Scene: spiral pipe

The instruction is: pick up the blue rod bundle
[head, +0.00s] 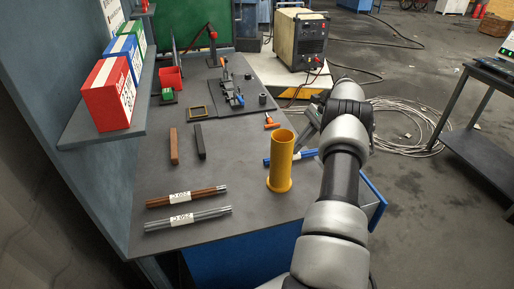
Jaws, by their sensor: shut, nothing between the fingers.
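The blue rod bundle (308,154) lies on the workbench at its right side, behind the yellow cylinder (281,163). The cylinder hides the middle of the bundle; a blue end shows on its left and a blue and white part on its right. My gripper (303,138) is at the end of my arm, just beyond and above the bundle, apart from it as far as I can see. It is shut and empty. My arm partly hides it, and its fingertips are hard to make out.
On the grey workbench (235,170) lie a brown rod bundle (207,193), a grey rod bundle (209,216), and brown (174,146) and dark (200,141) bars. An orange-handled tool (271,121) lies near the right edge. The front middle is clear.

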